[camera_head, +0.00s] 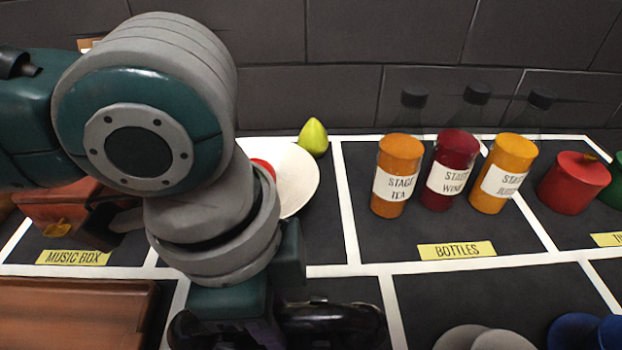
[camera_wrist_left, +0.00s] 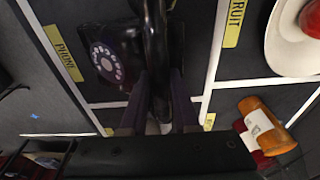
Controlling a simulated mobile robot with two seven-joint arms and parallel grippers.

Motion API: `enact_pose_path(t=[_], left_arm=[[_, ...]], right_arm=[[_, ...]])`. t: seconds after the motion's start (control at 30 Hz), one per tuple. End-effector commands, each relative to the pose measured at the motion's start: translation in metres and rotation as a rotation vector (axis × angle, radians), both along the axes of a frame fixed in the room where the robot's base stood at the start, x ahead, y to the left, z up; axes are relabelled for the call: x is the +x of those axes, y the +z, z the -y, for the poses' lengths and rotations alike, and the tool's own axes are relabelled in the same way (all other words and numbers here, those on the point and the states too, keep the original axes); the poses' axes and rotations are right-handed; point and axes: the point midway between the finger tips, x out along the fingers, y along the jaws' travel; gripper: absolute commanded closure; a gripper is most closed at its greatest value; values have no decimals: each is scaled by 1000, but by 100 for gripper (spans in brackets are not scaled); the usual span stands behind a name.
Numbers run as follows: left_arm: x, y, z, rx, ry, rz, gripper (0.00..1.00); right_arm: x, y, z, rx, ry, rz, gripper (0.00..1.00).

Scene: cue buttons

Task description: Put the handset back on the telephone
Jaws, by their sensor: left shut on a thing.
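The black telephone (camera_wrist_left: 104,62) with its pale rotary dial shows in the left wrist view, in the space labelled PHONE. My left gripper (camera_wrist_left: 158,108) is shut on the black handset (camera_wrist_left: 157,45), which runs lengthwise between its fingers, close beside the dial in the picture. I cannot tell whether the handset touches the telephone. In the head view the handset (camera_head: 332,322) shows as a dark rounded shape at the bottom edge. My left wrist hides the gripper's fingers and most of the telephone there. My right gripper is not in view.
White lines divide the dark table into labelled spaces. Several bottles (camera_head: 398,175) stand behind the BOTTLES label (camera_head: 456,250). A white plate (camera_head: 297,180) and a green pear-like fruit (camera_head: 313,138) are behind my arm. A brown wooden box (camera_head: 75,312) is at the front left.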

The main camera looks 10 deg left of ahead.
Motion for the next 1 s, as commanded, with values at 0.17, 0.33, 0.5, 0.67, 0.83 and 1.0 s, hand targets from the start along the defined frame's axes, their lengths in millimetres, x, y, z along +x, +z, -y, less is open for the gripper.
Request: enact_pose_path(t=[0.17,0.33,0.5,0.67,0.83,1.0], left_arm=[[0,0,0,-1,0,0,55],[0,0,0,0,0,0,36],[0,0,0,0,0,0,36],[0,6,-1,0,1,0,36],[0,36,-4,-1,-1,3,36],[-1,71,-8,-2,-1,4,36]], right_arm=[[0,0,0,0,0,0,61],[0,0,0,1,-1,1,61],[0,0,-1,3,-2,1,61],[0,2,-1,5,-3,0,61],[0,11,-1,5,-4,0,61],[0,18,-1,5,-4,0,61]])
